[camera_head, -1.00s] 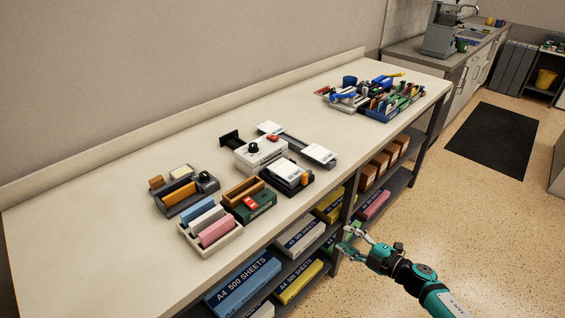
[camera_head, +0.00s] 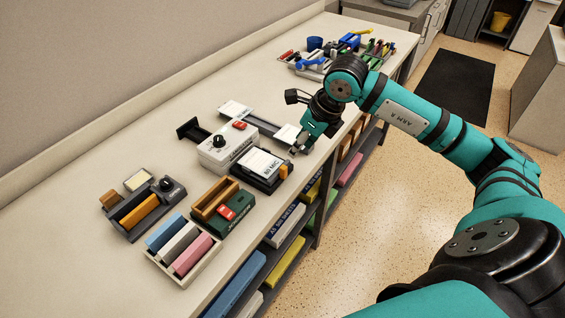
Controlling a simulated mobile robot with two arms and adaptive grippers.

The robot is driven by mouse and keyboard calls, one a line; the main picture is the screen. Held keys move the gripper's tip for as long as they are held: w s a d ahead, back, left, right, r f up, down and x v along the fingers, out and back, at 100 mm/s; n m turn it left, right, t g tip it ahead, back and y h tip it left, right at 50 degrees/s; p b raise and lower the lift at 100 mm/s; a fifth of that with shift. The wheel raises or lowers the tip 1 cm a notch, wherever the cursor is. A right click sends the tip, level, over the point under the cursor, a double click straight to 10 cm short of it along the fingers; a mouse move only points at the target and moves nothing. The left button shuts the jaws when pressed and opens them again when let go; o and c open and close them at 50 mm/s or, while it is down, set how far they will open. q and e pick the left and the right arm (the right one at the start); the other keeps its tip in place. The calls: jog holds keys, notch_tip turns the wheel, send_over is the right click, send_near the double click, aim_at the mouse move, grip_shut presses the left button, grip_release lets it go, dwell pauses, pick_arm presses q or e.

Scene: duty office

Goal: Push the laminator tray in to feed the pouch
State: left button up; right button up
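The laminator (camera_head: 228,147) is a white box with a black knob and a red button on the bench. A dark flat tray or rail (camera_head: 262,125) runs behind it, with a white piece (camera_head: 287,134) at its right end and another (camera_head: 235,109) at its far left end. A black bracket (camera_head: 191,130) stands at the laminator's left. My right gripper (camera_head: 298,150) points down beside the right-end white piece, close to it; I cannot tell whether they touch. Its fingers are small and partly hidden, so their opening is unclear. My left gripper is out of view.
A black tray of white pouches (camera_head: 262,167) stands in front of the laminator. A green box (camera_head: 223,208), a pale tray of coloured blocks (camera_head: 182,249) and a dark organizer (camera_head: 144,208) lie nearer. Tool trays (camera_head: 340,57) fill the far end. The front-left benchtop is clear.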

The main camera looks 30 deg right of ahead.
aim_at(284, 167)
jog(key=p+x, duration=0.1)
jog(key=x, duration=0.6)
jog(key=shift+w+a+f+p, duration=0.1)
jog(key=shift+w+f+p, duration=0.15)
jog(key=shift+p, duration=0.15)
jog(key=x, duration=0.3)
jog(key=shift+w+f+p, duration=0.15)
jog(key=shift+f+p, duration=0.05)
jog(key=shift+p, duration=0.15)
jog(key=shift+f, duration=0.35)
jog(key=shift+w, duration=0.1)
jog(key=c, duration=0.7)
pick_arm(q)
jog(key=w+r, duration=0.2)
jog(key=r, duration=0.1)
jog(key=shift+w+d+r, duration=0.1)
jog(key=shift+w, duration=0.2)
pick_arm(e)
grip_shut()
